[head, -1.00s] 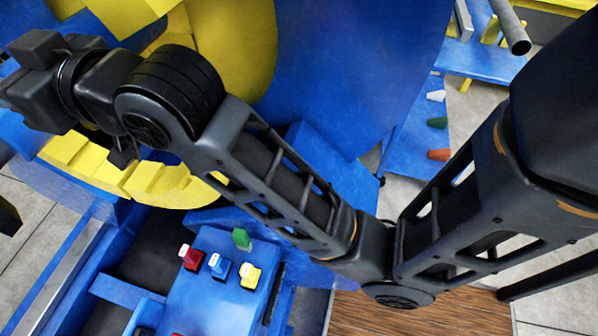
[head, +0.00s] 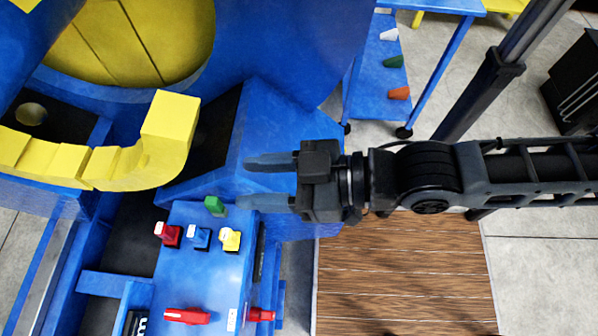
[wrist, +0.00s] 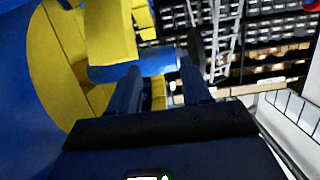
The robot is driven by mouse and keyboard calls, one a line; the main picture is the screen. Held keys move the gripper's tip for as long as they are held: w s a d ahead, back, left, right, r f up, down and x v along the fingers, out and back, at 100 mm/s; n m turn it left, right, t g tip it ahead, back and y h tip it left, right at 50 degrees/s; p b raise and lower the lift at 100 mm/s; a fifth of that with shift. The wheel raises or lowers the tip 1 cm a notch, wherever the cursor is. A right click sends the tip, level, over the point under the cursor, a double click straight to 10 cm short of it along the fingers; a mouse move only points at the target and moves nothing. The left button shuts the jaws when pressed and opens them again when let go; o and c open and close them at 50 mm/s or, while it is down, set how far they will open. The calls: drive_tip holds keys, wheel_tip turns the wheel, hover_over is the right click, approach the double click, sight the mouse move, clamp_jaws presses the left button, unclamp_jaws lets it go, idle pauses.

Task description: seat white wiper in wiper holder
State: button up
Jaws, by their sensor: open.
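A small white wedge-shaped piece (head: 389,34), probably the white wiper, lies on the blue shelf of the stand at the upper right of the head view. A green piece and an orange piece lie below it on the same shelf. I cannot tell which thing is the wiper holder. My gripper (head: 247,182) is open and empty, its fingers pointing left above the blue machine, well apart from the white piece. In the wrist view my gripper (wrist: 160,80) is open, with nothing between the fingers; the white piece is not seen there.
A blue control box (head: 195,270) carries red, blue and yellow knobs, a green piece and red handles. A curved yellow part (head: 165,135) rises left of my gripper. The blue shelf stand (head: 375,85) is at upper right. Brown wooden flooring (head: 400,265) is clear below my arm.

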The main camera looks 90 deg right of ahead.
drive_tip(key=f+v, duration=0.1)
drive_tip(key=v, duration=0.5)
drive_tip(key=shift+s+d+g, duration=0.2)
drive_tip(key=shift+s+g, duration=0.1)
drive_tip(key=shift+r, duration=0.1)
idle(0.8)
